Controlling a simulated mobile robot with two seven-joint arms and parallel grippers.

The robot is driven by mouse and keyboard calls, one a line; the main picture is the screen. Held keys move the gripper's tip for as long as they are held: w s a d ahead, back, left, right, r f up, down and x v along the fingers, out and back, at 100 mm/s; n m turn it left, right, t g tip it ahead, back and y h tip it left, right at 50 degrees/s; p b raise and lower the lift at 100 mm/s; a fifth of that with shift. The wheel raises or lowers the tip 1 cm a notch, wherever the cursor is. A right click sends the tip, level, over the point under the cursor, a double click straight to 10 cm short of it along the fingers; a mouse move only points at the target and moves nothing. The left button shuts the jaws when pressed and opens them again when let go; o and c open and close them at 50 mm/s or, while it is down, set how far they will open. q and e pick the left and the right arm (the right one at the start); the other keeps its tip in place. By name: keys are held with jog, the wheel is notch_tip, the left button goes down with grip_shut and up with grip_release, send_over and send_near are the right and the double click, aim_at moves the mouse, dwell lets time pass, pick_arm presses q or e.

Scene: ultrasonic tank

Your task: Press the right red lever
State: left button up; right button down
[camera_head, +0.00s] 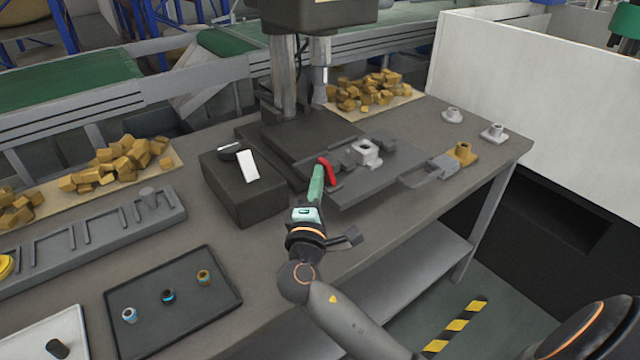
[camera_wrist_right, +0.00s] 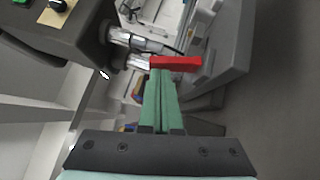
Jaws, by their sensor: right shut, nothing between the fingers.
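A red lever (camera_head: 327,171) stands at the left front of the fixture on the machine's grey plate (camera_head: 375,183). It is the only red lever I can make out. My right gripper (camera_head: 317,181) has green fingers, shut and empty, with their tips right beside the lever. In the right wrist view, the red lever (camera_wrist_right: 176,63) lies across the tips of the shut green fingers (camera_wrist_right: 160,75). I cannot tell whether they touch it. The fixture holds a light grey part (camera_head: 366,152). My left gripper is not in view.
A dark control box (camera_head: 243,190) with a white switch stands left of the gripper. The press column (camera_head: 284,80) rises behind the plate. A gold part (camera_head: 462,153) and grey parts (camera_head: 494,132) stand at right. A black tray (camera_head: 172,300) lies at front left.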

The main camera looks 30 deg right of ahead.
jog(key=r+m+g+p, duration=0.1)
jog(key=p, duration=0.1)
jog(key=d+r+m+g+y+p, duration=0.1)
jog(key=p, duration=0.1)
jog(key=shift+w+d+r+m+g+y+p, duration=0.1)
jog(key=shift+d+m+g+y+p, duration=0.25)
jog(key=shift+m+y+p, duration=0.5)
jog(key=shift+d+f+h, duration=0.15)
jog(key=shift+f+h, duration=0.15)
jog(key=shift+h, duration=0.05)
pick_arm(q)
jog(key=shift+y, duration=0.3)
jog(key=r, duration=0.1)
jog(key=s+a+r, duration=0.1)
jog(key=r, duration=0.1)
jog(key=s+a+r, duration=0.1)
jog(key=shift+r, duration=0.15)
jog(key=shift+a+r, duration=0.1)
pick_arm(e)
jog(key=shift+n, duration=0.25)
